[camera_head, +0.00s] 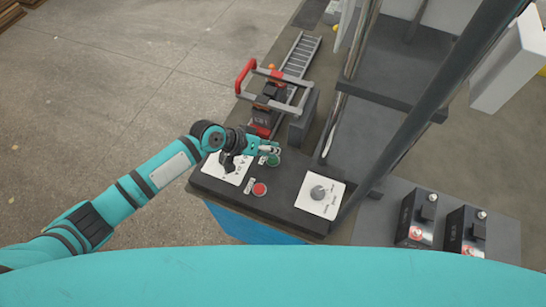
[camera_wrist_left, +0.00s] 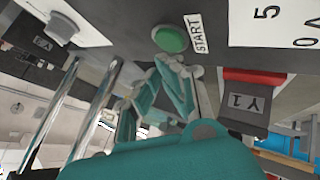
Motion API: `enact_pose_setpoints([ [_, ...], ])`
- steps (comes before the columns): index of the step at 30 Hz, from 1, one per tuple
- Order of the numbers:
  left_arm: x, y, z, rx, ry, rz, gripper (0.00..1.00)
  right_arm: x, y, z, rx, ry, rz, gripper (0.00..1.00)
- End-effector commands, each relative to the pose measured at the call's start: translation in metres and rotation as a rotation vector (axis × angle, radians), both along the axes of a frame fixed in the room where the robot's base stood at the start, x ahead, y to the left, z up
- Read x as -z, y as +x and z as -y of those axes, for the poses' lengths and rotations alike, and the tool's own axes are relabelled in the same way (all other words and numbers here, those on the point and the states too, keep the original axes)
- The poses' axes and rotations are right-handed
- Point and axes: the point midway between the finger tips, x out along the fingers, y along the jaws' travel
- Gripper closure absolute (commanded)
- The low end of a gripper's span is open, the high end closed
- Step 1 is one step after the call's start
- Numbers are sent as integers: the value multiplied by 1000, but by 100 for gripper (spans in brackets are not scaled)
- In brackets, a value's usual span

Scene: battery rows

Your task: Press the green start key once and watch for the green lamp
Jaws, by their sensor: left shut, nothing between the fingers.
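The green start key (camera_head: 273,160) is a round button on the dark control panel (camera_head: 285,213). It shows larger in the left wrist view (camera_wrist_left: 170,38), beside a white START label (camera_wrist_left: 194,35). My left gripper (camera_head: 270,149) is shut and empty, its fingertips right by the key. In the left wrist view the fingertips (camera_wrist_left: 170,62) lie just below the key in the picture; I cannot tell whether they touch it. I cannot make out a lit green lamp. My right gripper is not in view.
A red button (camera_head: 259,189) and a knob on a white plate (camera_head: 318,195) share the panel. A red-handled frame (camera_head: 266,80) and a roller track (camera_head: 301,54) stand behind. Grey posts rise at right. Two dark batteries (camera_head: 417,220) (camera_head: 465,233) stand at lower right.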

Motion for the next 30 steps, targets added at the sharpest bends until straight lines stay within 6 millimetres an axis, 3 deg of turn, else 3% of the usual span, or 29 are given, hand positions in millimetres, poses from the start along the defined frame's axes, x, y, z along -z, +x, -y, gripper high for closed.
enact_pose_setpoints([
  [5,-4,0,0,-1,-1,1,100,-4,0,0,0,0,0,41],
  [19,-50,0,0,-1,-1,0,100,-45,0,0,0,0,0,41],
  [30,-50,0,0,-1,-1,1,100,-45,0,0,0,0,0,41],
])
